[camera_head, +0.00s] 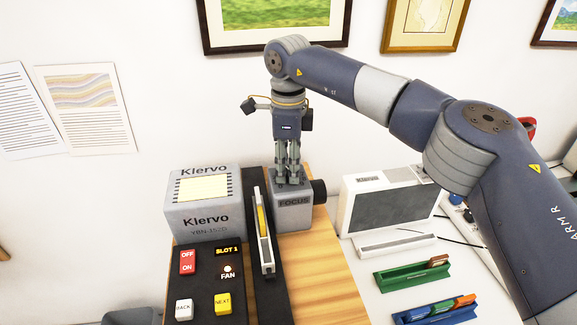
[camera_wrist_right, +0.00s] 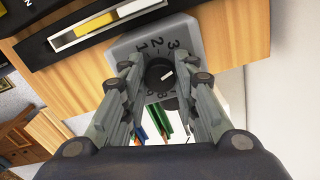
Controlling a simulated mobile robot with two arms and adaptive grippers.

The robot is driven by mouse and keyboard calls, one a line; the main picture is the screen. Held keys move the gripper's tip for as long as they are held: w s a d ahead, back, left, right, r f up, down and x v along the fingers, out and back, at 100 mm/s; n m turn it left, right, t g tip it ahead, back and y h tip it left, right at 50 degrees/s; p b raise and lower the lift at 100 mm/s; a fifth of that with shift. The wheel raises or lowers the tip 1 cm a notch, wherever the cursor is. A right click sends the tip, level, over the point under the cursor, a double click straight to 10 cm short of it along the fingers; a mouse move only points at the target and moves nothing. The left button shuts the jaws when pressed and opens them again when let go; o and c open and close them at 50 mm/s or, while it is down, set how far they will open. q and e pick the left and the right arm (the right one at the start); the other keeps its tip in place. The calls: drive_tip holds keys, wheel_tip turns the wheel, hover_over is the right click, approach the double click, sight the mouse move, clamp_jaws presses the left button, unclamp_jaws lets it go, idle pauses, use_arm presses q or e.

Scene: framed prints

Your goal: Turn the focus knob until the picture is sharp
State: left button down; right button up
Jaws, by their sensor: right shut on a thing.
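The grey focus box (camera_head: 293,204), lettered FOCUS, stands on the wooden table beside the Klervo projector body (camera_head: 204,222). A black lens barrel (camera_head: 319,191) sticks out to its right. My right gripper (camera_head: 291,181) points down on top of the box and hides the knob in the head view. In the right wrist view the black round knob (camera_wrist_right: 159,73) has a white mark pointing to the upper right. The digits 1, 2 and 3 curve above it. The fingers of my right gripper (camera_wrist_right: 160,80) are closed on the knob from both sides. My left gripper is out of view. No projected picture is recognisable.
A slide tray (camera_head: 264,230) lies between projector and focus box. The control panel has an OFF/ON switch (camera_head: 187,262), BACK (camera_head: 184,309) and NEXT (camera_head: 223,303) buttons. A grey-screened viewer (camera_head: 392,216), green rack (camera_head: 411,274) and blue rack (camera_head: 436,312) stand right. Framed prints hang behind.

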sight(288, 169)
drive_tip(key=m, duration=0.6)
drive_tip(key=shift+w+b, duration=0.1)
drive_tip(key=shift+b, duration=0.25)
drive_tip(key=shift+r+m, duration=0.1)
drive_tip(key=shift+m, duration=0.3)
drive_tip(key=o, duration=1.1)
drive_tip(key=shift+c, duration=0.2)
wheel_tip(288, 169, up, 12)
